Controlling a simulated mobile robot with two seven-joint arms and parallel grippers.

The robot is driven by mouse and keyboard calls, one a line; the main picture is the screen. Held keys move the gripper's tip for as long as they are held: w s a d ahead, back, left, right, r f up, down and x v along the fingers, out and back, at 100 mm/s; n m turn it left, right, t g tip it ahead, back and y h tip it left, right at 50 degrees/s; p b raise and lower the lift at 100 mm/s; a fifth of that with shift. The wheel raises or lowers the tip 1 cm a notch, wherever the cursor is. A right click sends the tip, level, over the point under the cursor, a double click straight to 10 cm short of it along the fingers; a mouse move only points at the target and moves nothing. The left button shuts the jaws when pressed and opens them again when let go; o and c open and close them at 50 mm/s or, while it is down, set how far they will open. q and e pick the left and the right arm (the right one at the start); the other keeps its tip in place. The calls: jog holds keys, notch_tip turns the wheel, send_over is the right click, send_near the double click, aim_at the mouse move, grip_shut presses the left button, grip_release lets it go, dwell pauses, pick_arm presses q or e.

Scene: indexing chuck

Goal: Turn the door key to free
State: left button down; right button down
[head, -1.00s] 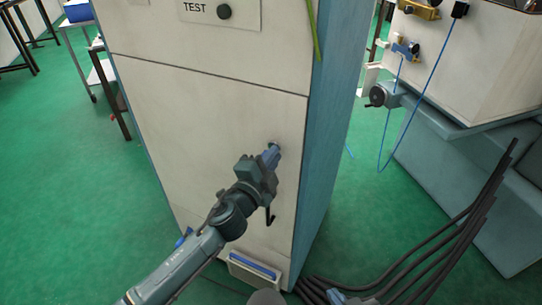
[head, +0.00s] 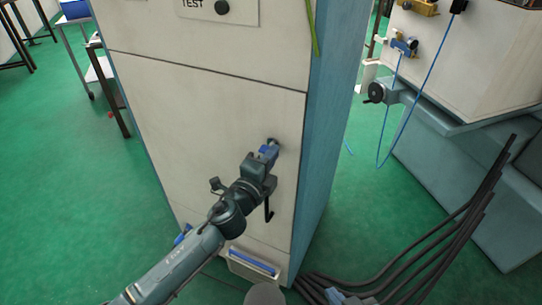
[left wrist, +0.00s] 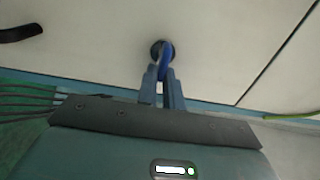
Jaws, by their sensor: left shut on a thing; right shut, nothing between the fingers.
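The door key (left wrist: 168,58) is blue and sits in a dark round lock on the pale cabinet door (head: 190,130). My left gripper (head: 268,152) reaches the lock low on the right side of the door. In the left wrist view its two fingers (left wrist: 163,82) are shut on the key's blue head. The lock (head: 274,142) is mostly hidden behind the fingers in the head view. My right gripper is in neither view.
A black handle (head: 269,212) hangs on the door just below my left wrist. A blue-lined tray (head: 253,262) is at the cabinet's foot. Black cables (head: 440,235) lie at the right. A machine (head: 460,70) stands further right, with green floor between.

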pick_arm(q)
jog(key=c, duration=1.5)
grip_release()
jog(key=shift+c, duration=0.2)
jog(key=b+v, duration=0.1)
jog(key=v, duration=1.2)
jog(key=shift+s, duration=0.1)
jog(key=s+a+f+n+g+y, duration=0.2)
jog(key=s+a+f+n, duration=0.2)
jog(key=s+f+n, duration=0.3)
jog(key=s+a+f+n+g+y, duration=0.2)
jog(key=s+a+f+n, duration=0.3)
jog(key=n, duration=0.8)
notch_tip(320, 180, down, 5)
jog(key=shift+s+a+r+n+g+y+p, duration=0.1)
jog(key=shift+s+a+n+g+y+p, duration=0.25)
jog(key=shift+s+g, duration=0.6)
